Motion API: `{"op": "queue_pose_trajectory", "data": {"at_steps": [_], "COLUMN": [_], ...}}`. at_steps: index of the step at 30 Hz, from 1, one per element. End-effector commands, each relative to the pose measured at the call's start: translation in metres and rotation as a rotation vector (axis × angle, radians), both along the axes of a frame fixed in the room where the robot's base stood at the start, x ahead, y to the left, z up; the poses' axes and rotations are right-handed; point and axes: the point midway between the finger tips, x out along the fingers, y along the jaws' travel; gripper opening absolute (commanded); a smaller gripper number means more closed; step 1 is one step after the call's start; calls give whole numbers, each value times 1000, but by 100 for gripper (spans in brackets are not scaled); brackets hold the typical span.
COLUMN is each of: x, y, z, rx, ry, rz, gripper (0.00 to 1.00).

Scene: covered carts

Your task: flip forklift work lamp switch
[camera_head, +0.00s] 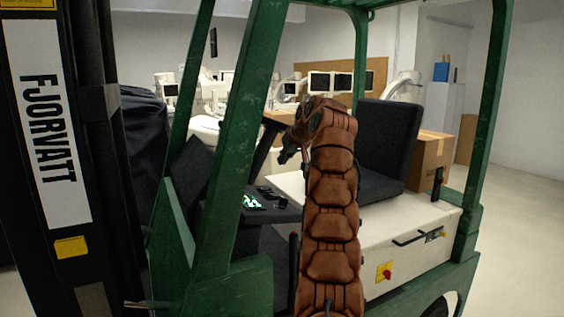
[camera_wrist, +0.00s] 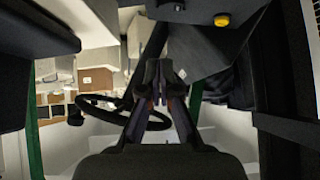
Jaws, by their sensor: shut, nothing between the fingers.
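The green forklift (camera_head: 236,150) stands in front of me, with its cab side open. In the wrist view my gripper (camera_wrist: 160,72) is shut with nothing between the fingers. A dark panel (camera_wrist: 205,45) lies beyond the fingertips, with a round yellow button (camera_wrist: 221,19) on it. I cannot tell which control is the work lamp switch. In the head view a dark console (camera_head: 275,212) carries a green-lit display (camera_head: 252,202) and small dark controls.
The black steering wheel (camera_wrist: 92,112) is left of my fingers in the wrist view. The black seat (camera_head: 385,145) and white seat base (camera_head: 410,225) are right of my arm. Green posts (camera_head: 487,110) frame the cab. A cardboard box (camera_head: 430,160) stands behind.

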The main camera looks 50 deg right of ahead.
Motion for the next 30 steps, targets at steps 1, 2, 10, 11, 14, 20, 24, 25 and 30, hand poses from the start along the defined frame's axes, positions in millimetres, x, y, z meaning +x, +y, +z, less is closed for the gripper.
{"op": "queue_pose_trajectory", "data": {"at_steps": [1, 2, 10, 11, 14, 20, 24, 25, 30], "x": [0, 0, 5, 6, 10, 13, 13, 13, 13], "y": [0, 0, 10, 13, 23, 36, 37, 37, 36], "z": [0, 0, -3, -4, -4, 3, 6, 6, 5], "rx": [0, 0, -45, -61, -120, -205, -216, -216, -214], "ry": [0, 0, 16, 21, 44, 72, 78, 78, 78], "rz": [0, 0, 5, 6, 9, 8, 8, 8, 8], "gripper": [0, 0, 0, 0, 0, 0, 0, 0, 0]}}
